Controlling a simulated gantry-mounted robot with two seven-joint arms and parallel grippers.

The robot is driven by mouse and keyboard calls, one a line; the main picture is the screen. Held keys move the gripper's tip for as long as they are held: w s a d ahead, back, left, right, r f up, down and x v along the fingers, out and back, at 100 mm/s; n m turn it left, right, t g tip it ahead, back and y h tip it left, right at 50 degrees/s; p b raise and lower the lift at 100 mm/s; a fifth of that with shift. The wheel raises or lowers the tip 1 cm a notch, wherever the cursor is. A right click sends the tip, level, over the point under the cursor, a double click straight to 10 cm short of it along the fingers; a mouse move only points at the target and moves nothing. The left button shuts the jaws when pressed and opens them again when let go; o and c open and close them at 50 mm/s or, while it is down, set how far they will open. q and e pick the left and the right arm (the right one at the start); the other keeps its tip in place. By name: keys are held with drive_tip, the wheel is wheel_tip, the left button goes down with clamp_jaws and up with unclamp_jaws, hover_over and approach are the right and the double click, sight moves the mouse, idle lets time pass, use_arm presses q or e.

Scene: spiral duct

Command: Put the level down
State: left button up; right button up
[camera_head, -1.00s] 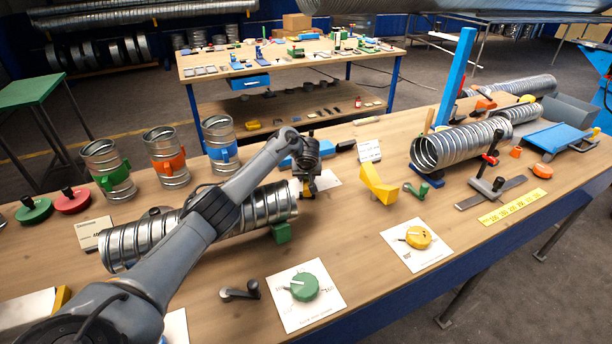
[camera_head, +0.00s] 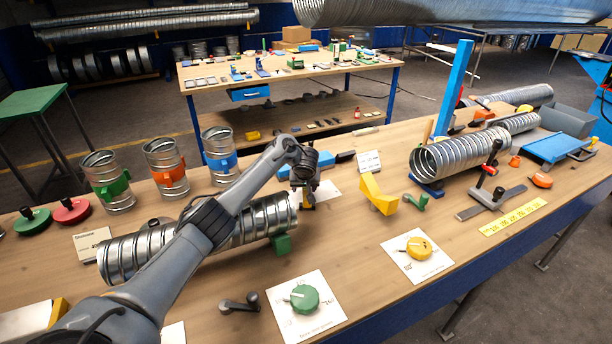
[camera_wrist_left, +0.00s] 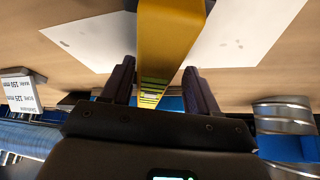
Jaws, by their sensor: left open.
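The level is a yellow bar with green vials (camera_wrist_left: 170,40). In the left wrist view it runs between the two fingers of my left gripper (camera_wrist_left: 159,68), with gaps beside it, over a white sheet (camera_wrist_left: 235,35). My left gripper (camera_head: 304,192) is open. In the head view it points down beside the right end of the near spiral duct, and only a small yellow bit of the level (camera_head: 308,206) shows under it. I cannot tell whether the level rests fully on the sheet. My right gripper is not in view.
The near spiral duct (camera_head: 262,222) with a green clamp (camera_head: 281,243) lies left of the gripper. A yellow wedge-shaped piece (camera_head: 379,195) stands to the right. A blue tool with a black handle (camera_head: 345,156) lies behind. Bare wood lies in front, before the green dial (camera_head: 304,298).

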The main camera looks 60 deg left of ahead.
use_arm(q)
drive_tip(key=p+v, duration=0.1)
drive_tip(key=v, duration=0.2)
drive_tip(key=p+v, duration=0.2)
drive_tip(key=v, duration=0.1)
drive_tip(key=p+v, duration=0.1)
drive_tip(key=v, duration=0.2)
drive_tip(key=shift+w+d+r+p, duration=0.2)
drive_tip(key=shift+r+p, duration=0.1)
drive_tip(key=shift+r, duration=0.15)
drive_tip(key=shift+s+d+r+p, duration=0.1)
drive_tip(key=shift+d+r+p, duration=0.1)
drive_tip(key=shift+r+p, duration=0.2)
drive_tip(key=shift+r, duration=0.1)
